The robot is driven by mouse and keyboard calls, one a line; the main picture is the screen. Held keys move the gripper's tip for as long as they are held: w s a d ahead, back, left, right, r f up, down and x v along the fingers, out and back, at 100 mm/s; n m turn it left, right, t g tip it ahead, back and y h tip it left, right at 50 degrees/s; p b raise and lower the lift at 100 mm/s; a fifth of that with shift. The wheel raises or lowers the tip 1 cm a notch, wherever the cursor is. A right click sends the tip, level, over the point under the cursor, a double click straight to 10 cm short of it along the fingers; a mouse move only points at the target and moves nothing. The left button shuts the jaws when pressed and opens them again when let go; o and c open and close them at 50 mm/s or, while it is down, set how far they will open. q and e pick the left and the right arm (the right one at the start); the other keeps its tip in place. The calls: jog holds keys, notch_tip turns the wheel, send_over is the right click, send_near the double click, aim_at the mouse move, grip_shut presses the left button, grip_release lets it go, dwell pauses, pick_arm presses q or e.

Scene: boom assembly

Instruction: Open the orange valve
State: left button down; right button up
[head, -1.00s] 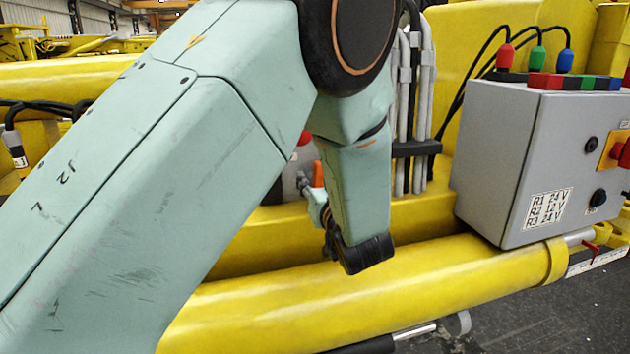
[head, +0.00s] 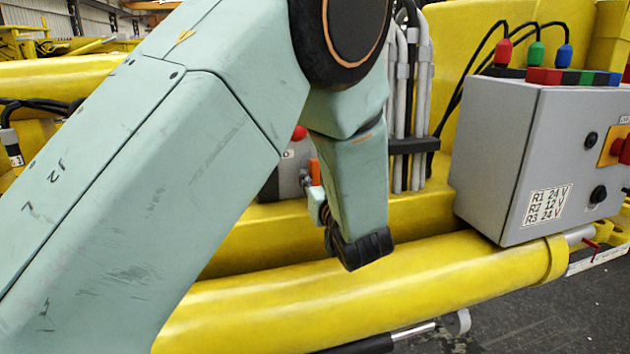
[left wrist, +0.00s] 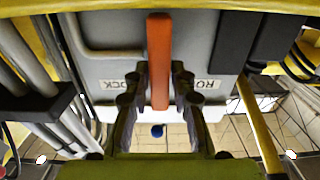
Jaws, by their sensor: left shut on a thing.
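The orange valve handle (head: 314,170) shows as a small upright piece beside my left wrist in the head view. In the left wrist view the orange handle (left wrist: 158,60) is a long straight bar in front of a grey plate. My left gripper (left wrist: 158,78) has one dark finger on each side of the bar and is shut on it. In the head view my left gripper is mostly hidden behind my own arm. The valve body is hidden too. My right gripper is in neither view.
A grey control box (head: 525,160) with red, green and blue plugs stands at the right. Grey pipes (head: 408,110) rise just right of my left wrist. A thick yellow cylinder (head: 420,290) runs below. A blue knob (left wrist: 157,130) shows beyond the fingers.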

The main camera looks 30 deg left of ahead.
pick_arm(q)
jog(key=c, duration=1.2)
grip_release()
notch_tip(320, 180, up, 10)
jog(key=shift+s+f, duration=0.1)
jog(key=shift+s, duration=0.05)
jog(key=shift+w, duration=0.25)
jog(key=shift+s, duration=0.2)
